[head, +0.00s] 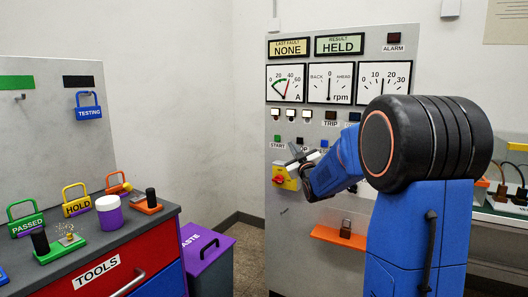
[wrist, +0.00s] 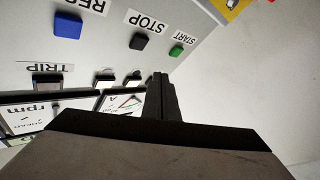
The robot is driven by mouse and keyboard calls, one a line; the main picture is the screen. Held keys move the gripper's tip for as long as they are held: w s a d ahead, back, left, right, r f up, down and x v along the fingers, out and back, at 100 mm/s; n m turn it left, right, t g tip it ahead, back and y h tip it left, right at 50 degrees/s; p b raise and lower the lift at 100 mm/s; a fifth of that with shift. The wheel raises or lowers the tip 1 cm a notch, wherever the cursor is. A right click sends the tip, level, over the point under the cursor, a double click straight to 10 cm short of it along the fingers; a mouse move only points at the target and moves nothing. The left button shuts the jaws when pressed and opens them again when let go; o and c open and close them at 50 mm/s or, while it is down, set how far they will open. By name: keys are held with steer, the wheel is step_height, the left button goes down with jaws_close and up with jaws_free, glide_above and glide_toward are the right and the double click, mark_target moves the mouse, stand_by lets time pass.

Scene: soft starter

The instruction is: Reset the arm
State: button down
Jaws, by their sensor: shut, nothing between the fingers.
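My gripper (head: 298,158) is in front of the grey control panel (head: 285,235), just above the yellow and red rotary switch (head: 278,180) in the head view. In the wrist view its fingers (wrist: 161,82) are together and empty. That view is turned over; it shows the blue button (wrist: 67,25), the dark STOP button (wrist: 141,41) and the green START button (wrist: 176,50). The fingertips look apart from the buttons, though the gap is hard to judge. My arm hides part of the panel in the head view.
Left stands a tool cabinet (head: 150,262) with several coloured padlock tags, a white-and-purple jar (head: 110,212) and small parts on top. A purple waste bin (head: 212,265) stands beside it.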

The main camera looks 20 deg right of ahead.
steer(key=shift+s+a, duration=0.1)
steer(key=s+a+f+m+g+y, duration=0.1)
steer(key=s+a+f+g, duration=0.4)
steer(key=s, duration=1.1)
steer(key=s+a+f+m+g+y, duration=0.1)
steer(key=s+a+f+g, duration=0.5)
steer(key=s, duration=1.1)
steer(key=s+a+f+m+g+y, duration=0.1)
steer(key=s+a+f+g, duration=0.4)
steer(key=s+a+f, duration=0.5)
steer(key=s+f, duration=0.2)
steer(key=s, duration=0.5)
steer(key=shift+f+m, duration=0.4)
